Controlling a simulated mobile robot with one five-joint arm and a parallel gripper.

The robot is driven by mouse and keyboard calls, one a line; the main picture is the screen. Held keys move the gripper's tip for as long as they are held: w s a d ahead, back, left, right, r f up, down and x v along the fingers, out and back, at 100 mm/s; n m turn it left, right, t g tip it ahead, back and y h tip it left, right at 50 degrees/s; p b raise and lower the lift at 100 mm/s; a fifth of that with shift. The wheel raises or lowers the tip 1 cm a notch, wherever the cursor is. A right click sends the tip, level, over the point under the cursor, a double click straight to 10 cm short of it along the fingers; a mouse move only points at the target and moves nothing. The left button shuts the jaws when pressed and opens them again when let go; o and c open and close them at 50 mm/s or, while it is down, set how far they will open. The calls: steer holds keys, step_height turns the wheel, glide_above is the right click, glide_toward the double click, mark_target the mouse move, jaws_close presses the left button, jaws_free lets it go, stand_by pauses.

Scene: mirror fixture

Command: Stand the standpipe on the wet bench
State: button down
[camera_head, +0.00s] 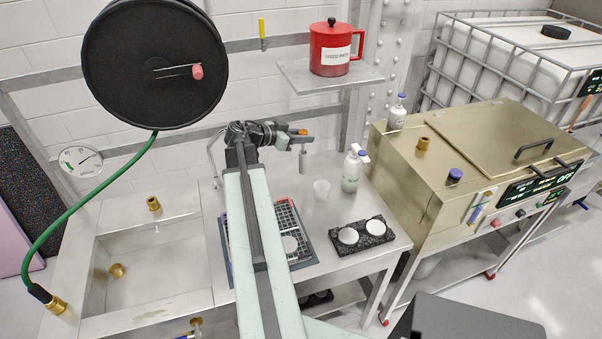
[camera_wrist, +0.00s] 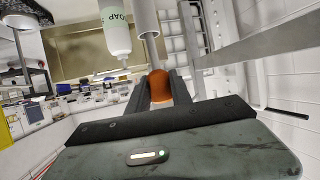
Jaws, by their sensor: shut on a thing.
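The standpipe (camera_head: 303,160) is a slim grey tube, hanging roughly upright below my gripper (camera_head: 297,135) over the back of the wet bench (camera_head: 388,204). In the wrist view the grey tube (camera_wrist: 147,28) reaches away from the fingers, and an orange-brown rounded piece (camera_wrist: 158,87) sits between the fingers of my gripper (camera_wrist: 160,88). My gripper is shut on this end. The tube's lower end appears clear of the bench top. The wet bench is steel, with a sink basin (camera_head: 135,285) at left. My arm hides part of its middle.
A white cup (camera_head: 321,191) and soap bottle (camera_head: 352,170) stand right of the standpipe. A dark block with white discs (camera_head: 360,236) and a gridded tray (camera_head: 296,249) lie in front. A shelf (camera_head: 300,76) with a red jug (camera_head: 332,48) is above.

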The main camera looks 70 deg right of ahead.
mark_target(302, 155)
steer(key=f+b, duration=0.3)
steer(key=f, duration=0.1)
steer(key=f+b, duration=0.4)
steer(key=f, duration=0.1)
steer(key=shift+w, duration=0.2)
steer(key=shift+r, duration=0.3)
steer(key=c, duration=1.1)
jaws_free()
steer(key=shift+f, duration=0.1)
steer(key=shift+c, duration=0.2)
steer(key=shift+r, duration=0.25)
steer(key=p+v, duration=0.4)
steer(key=v, duration=0.8)
steer(key=shift+p, duration=0.35)
steer(key=shift+f, duration=0.1)
